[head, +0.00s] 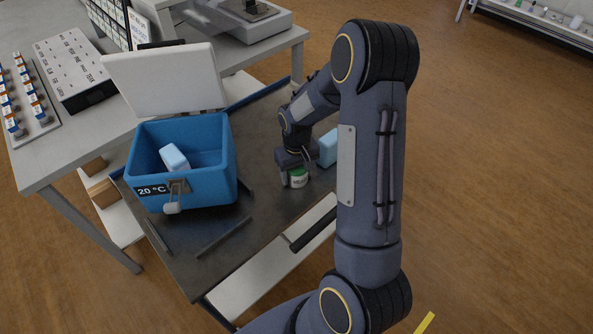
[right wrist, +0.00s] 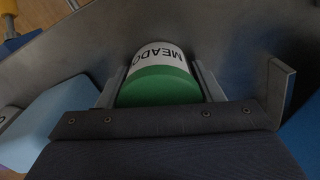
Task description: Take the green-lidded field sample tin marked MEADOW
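The tin (head: 299,180) has a green lid and a white label, and it is upright on the dark cart top. In the right wrist view the tin (right wrist: 160,75) shows its green lid and the letters "MEADO"; the rest of the word is out of sight. My right gripper (head: 296,178) points down over the tin. In the right wrist view its fingers (right wrist: 158,85) lie close along both sides of the tin, with no clear gap. I cannot tell whether the tin is lifted. My left gripper is not in view.
A pale blue block (head: 327,148) stands just behind the gripper. An open blue cooler (head: 203,190) marked 20 °C, with a light block (head: 174,158) inside, stands to the left. Dark rails (head: 224,237) lie on the cart top (head: 250,225). A grey bench (head: 50,165) with racks is further left.

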